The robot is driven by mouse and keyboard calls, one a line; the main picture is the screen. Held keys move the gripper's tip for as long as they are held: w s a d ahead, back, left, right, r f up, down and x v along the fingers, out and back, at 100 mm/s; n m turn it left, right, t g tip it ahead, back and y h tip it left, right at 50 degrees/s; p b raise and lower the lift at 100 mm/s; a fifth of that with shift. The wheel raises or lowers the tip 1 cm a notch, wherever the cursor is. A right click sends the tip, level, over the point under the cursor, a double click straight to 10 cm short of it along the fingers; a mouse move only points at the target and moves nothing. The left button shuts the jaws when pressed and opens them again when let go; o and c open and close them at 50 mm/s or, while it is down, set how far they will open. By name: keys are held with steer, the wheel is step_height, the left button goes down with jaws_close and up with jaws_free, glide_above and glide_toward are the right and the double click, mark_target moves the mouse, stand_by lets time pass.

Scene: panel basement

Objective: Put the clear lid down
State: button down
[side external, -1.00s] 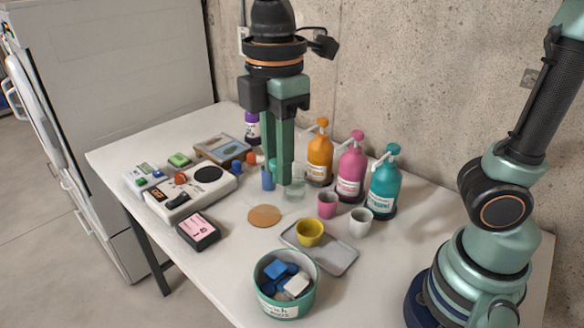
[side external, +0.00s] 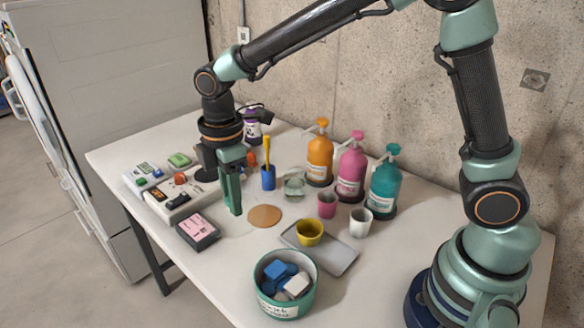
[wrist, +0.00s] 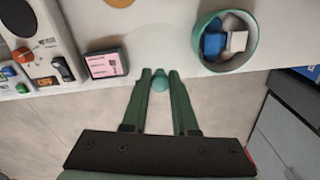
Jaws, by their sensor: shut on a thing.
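My gripper (side external: 234,208) points down at the left part of the table, between the pink-labelled black box and the tan round coaster (side external: 264,216). Its fingers are shut on the clear lid, whose small teal knob (wrist: 160,82) shows between the fingertips in the wrist view. The lid's transparent disc is barely visible; only a faint outline shows around the fingertips in the side view. I cannot tell whether it touches the table. A clear glass jar (side external: 294,187) stands uncovered to the right of my gripper, behind the coaster.
The pink-labelled box (side external: 198,230) is close on the left, with a white control device (side external: 172,203) behind it. A blue cup (side external: 268,178) with a yellow-handled tool stands behind. A grey tray (side external: 338,262), teal bowl (side external: 268,300) and pump bottles (side external: 352,170) are to the right.

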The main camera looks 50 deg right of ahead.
step_height(320, 180, down, 13)
steer(key=shift+r, duration=0.1)
stand_by(0.3)
steer(key=c, duration=0.7)
jaws_free()
step_height(320, 180, up, 12)
steer(key=s+d+r+m+t, duration=0.2)
steer(key=s+d+r+m, duration=0.1)
steer(key=d+m, duration=0.2)
steer(key=s+d+r+m+t, duration=0.1)
steer(key=s+d+r+m, duration=0.3)
steer(key=d+m, duration=0.1)
steer(key=s+d+r+m+t, duration=0.2)
steer(key=s+d+r+m, duration=0.1)
steer(key=d+m, duration=0.2)
steer(key=shift+s+d+r+t, duration=0.15)
steer(key=shift+d+r, duration=0.05)
steer(key=shift+d, duration=0.2)
steer(key=shift+s+d+r+t, duration=0.1)
steer(key=shift+d+r+t, duration=0.1)
steer(key=shift+d, duration=0.15)
